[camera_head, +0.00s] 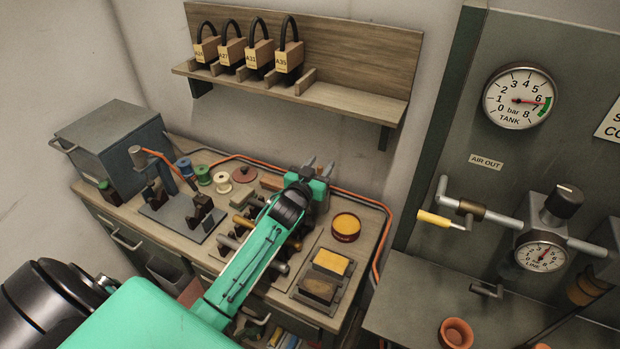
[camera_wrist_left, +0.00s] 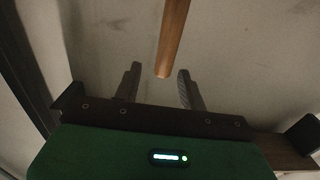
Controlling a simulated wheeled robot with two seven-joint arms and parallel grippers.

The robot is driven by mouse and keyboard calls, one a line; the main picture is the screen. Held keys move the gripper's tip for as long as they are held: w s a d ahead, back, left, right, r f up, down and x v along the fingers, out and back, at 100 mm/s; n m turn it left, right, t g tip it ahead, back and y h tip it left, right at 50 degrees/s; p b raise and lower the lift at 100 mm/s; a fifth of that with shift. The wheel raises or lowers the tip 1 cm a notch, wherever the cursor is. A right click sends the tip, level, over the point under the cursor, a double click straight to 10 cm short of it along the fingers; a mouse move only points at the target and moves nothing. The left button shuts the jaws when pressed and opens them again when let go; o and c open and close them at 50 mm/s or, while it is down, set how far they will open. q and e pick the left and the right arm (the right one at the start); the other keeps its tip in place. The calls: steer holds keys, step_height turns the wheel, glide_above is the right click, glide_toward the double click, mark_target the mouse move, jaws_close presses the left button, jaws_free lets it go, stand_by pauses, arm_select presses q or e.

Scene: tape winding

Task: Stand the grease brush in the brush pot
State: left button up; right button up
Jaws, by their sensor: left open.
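My left gripper (camera_head: 318,167) is open above the back of the bench, its fingers pointing toward the wall. In the left wrist view its two fingers (camera_wrist_left: 160,88) stand apart. A brown wooden stick (camera_wrist_left: 172,38) comes down from the top of that view and its end shows between the fingertips. I cannot tell whether it is the brush handle or how far off it is. An orange-brown pot (camera_head: 455,333), perhaps the brush pot, stands on the grey right-hand counter. A thin brown stick (camera_head: 562,325) shows near the lower right edge; I cannot tell if it is the brush. My right gripper is out of view.
A wooden shelf (camera_head: 345,97) with several padlocks hangs above the bench. A round red tin (camera_head: 345,227) and a yellow block (camera_head: 331,262) lie right of my left arm. Spools and a grey box (camera_head: 110,140) stand left. The gauge panel (camera_head: 500,170) rises at right.

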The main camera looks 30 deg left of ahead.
arm_select(q)
steer(key=s+b, duration=0.2)
steer(key=s, duration=1.1)
steer(key=shift+d+b, duration=0.35)
steer(key=shift+b, duration=0.05)
steer(key=shift+s, duration=0.1)
steer(key=shift+s, duration=0.1)
